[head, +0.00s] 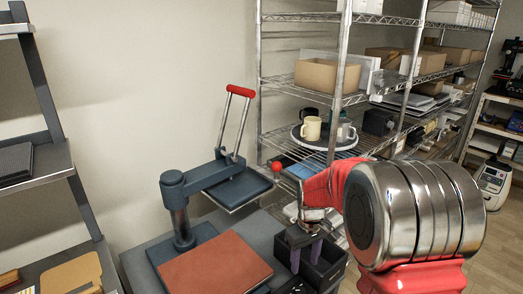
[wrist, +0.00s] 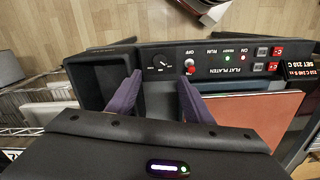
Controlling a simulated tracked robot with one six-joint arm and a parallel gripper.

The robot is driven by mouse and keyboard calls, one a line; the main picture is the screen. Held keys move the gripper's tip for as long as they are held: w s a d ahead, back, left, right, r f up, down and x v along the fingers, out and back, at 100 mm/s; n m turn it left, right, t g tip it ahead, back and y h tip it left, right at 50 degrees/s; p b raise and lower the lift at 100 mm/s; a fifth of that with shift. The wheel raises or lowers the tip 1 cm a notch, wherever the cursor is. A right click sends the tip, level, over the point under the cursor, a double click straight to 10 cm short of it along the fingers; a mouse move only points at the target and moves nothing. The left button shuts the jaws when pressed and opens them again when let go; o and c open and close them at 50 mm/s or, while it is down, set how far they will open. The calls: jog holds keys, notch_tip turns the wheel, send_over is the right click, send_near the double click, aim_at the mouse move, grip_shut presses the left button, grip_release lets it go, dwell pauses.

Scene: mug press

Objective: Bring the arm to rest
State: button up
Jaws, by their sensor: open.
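My arm (head: 415,215), red and chrome, reaches in from the right in the head view. My gripper (head: 306,258) is above the dark bench by the press, near a black open bin. In the wrist view its two purple fingers (wrist: 160,80) are apart with nothing between them. They point at the press's control panel (wrist: 215,58), beside a dial and a red-tipped switch or knob. I cannot tell whether a finger touches the panel.
The press's upper plate (head: 238,188) is raised, with its red handle (head: 241,91) up. A rust-coloured pad (head: 215,264) lies below. The black bin (wrist: 98,85) is left of the fingers. A cream mug (head: 311,128) stands on a round tray on the wire shelves (head: 340,60).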

jog(key=s+r+m+t, duration=0.2)
jog(key=s+r, duration=0.7)
jog(key=s, duration=0.3)
jog(key=s+r+m+t, duration=0.2)
jog(key=s+r+t, duration=0.1)
jog(key=s+r, duration=0.7)
jog(key=shift+s+a+m+t, duration=0.3)
jog(key=shift+s+m, duration=0.1)
jog(key=shift+s, duration=1.35)
jog(key=shift+r, duration=0.1)
